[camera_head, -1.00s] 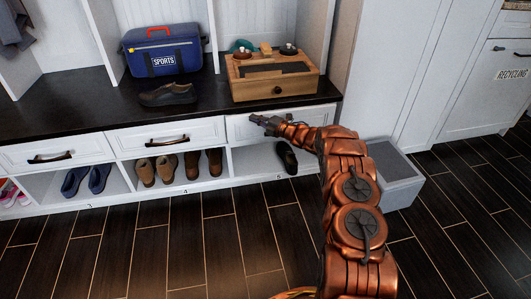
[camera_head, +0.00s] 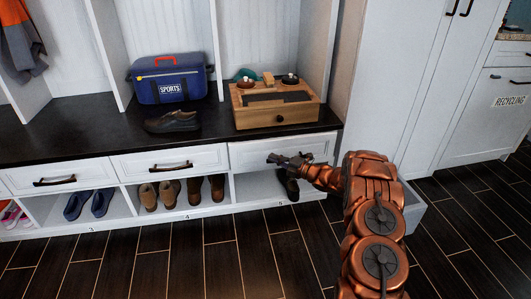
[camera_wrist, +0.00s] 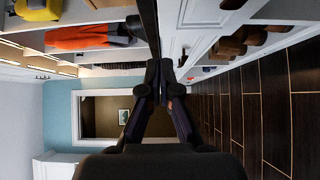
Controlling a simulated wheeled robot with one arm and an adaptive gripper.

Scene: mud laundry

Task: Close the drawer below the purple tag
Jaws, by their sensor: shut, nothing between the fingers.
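Three white drawer fronts line the bench: a left drawer (camera_head: 15,183), a middle drawer (camera_head: 135,168) and a right drawer (camera_head: 245,157). The left and middle ones have dark handles; my gripper covers the middle of the right front, so its handle cannot be made out. I cannot make out a purple tag in either view. My gripper (camera_head: 287,161) is shut and empty, in front of the right drawer; whether it touches is unclear. In the wrist view its fingertips (camera_wrist: 160,72) are together beside the white drawer fronts. I cannot tell how far any drawer stands out.
A wooden box (camera_head: 300,113) with a dark knob, a blue sports bag (camera_head: 185,92) and a dark shoe (camera_head: 172,122) are on the black bench top (camera_head: 60,130). Several shoes fill the cubbies below. A grey bin (camera_head: 413,205) stands right, partly behind my arm. Floor in front is clear.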

